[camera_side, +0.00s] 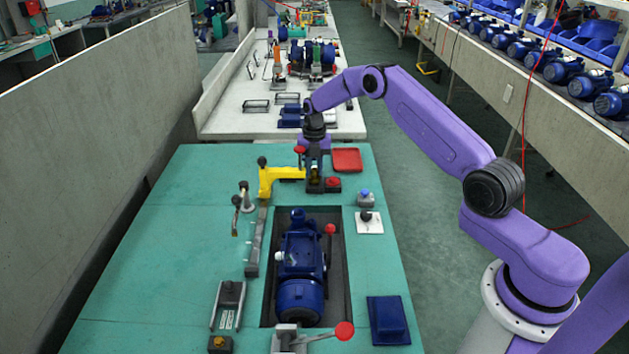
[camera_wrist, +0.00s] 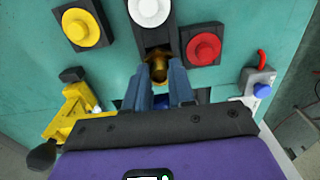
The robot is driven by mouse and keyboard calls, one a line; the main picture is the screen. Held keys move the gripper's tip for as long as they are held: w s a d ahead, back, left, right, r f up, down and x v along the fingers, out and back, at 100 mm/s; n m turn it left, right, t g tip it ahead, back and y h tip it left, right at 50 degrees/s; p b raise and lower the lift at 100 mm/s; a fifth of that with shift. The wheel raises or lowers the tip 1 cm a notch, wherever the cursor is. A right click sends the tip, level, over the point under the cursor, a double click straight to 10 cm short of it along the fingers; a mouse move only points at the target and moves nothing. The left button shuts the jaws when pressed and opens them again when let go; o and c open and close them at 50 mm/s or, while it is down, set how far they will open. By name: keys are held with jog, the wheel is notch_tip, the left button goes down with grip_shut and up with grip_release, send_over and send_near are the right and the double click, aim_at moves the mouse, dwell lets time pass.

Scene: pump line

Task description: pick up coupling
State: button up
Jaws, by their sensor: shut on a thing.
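A brass coupling (camera_wrist: 161,72) shows in the wrist view between the two fingertips of my gripper (camera_wrist: 161,84). The fingers are shut on it. It sits at the near end of a dark block that also carries a white round button. In the side view, my gripper (camera_side: 314,166) points down over the far end of the green bench, just right of a yellow clamp arm (camera_side: 279,178). The coupling is small and mostly hidden by the fingers there. I cannot tell whether it is clear of the block.
Beside the coupling are a red button (camera_wrist: 204,48) and a yellow button (camera_wrist: 80,27). A red tray (camera_side: 347,160) lies right of my gripper. A blue pump (camera_side: 301,262) with a red-knobbed lever sits in the bench's recess.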

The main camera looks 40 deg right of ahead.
aim_at(314, 169)
jog(key=shift+r, duration=0.2)
jog(key=shift+r, duration=2.1)
